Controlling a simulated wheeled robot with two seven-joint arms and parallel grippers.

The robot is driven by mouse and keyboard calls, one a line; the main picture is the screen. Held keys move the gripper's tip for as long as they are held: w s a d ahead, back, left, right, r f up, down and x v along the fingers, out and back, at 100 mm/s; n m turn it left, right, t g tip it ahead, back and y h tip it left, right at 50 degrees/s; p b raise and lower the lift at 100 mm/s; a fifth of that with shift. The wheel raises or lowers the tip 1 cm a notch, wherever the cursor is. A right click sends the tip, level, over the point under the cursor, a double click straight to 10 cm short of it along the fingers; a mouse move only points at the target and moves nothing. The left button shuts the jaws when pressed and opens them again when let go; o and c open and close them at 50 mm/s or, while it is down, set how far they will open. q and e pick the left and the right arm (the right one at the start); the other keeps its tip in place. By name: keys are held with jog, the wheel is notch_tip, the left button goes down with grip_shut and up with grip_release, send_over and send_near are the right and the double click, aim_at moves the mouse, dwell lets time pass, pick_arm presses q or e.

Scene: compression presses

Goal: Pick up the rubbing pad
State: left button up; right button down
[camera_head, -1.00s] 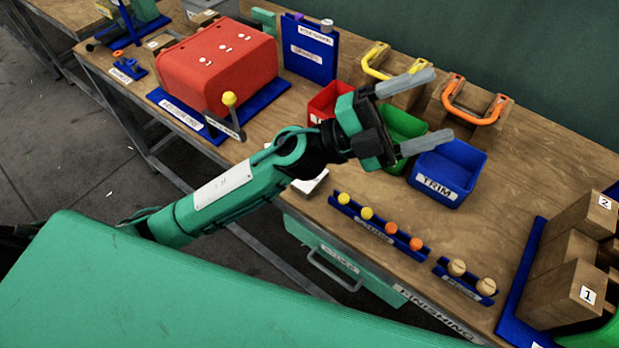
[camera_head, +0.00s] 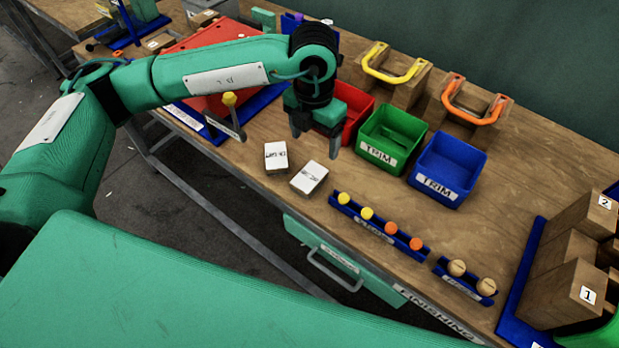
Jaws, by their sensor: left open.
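Two small white-topped blocks with dark print lie near the bench's front edge: a left block (camera_head: 276,157) and a right block (camera_head: 309,179). They look like pads, but the print is too small to read, so I cannot tell which is the rubbing pad. My left gripper (camera_head: 315,142) points down above and just behind the two blocks. Its fingers are apart with nothing between them, and it touches neither block as far as I can see. My right gripper is not in view.
A red bin (camera_head: 358,112), green TRIM bin (camera_head: 392,138) and blue TRIM bin (camera_head: 449,169) stand right of the gripper. The red press (camera_head: 200,47) with a yellow-knobbed lever (camera_head: 230,99) is left. A blue rack of plugs (camera_head: 376,224) lies right of the blocks.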

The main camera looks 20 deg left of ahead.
pick_arm(q)
jog(key=p, duration=0.2)
send_over(309, 176)
jog(key=f, duration=0.8)
jog(key=shift+w+d+f, duration=0.1)
jog(key=shift+w+d, duration=0.05)
jog(key=shift+d, duration=0.15)
jog(key=shift+a+f+p, duration=0.1)
jog(key=shift+f+p, duration=0.25)
jog(key=shift+f, duration=0.2)
jog(key=f, duration=0.1)
jog(key=f+p, duration=0.1)
jog(key=f, duration=0.1)
jog(key=shift+s+a+f, duration=0.15)
jog(key=shift+s+f, duration=0.05)
jog(key=shift+f, duration=0.1)
jog(key=shift+f+p, duration=0.3)
jog(key=shift+f, duration=0.1)
jog(key=c, duration=1)
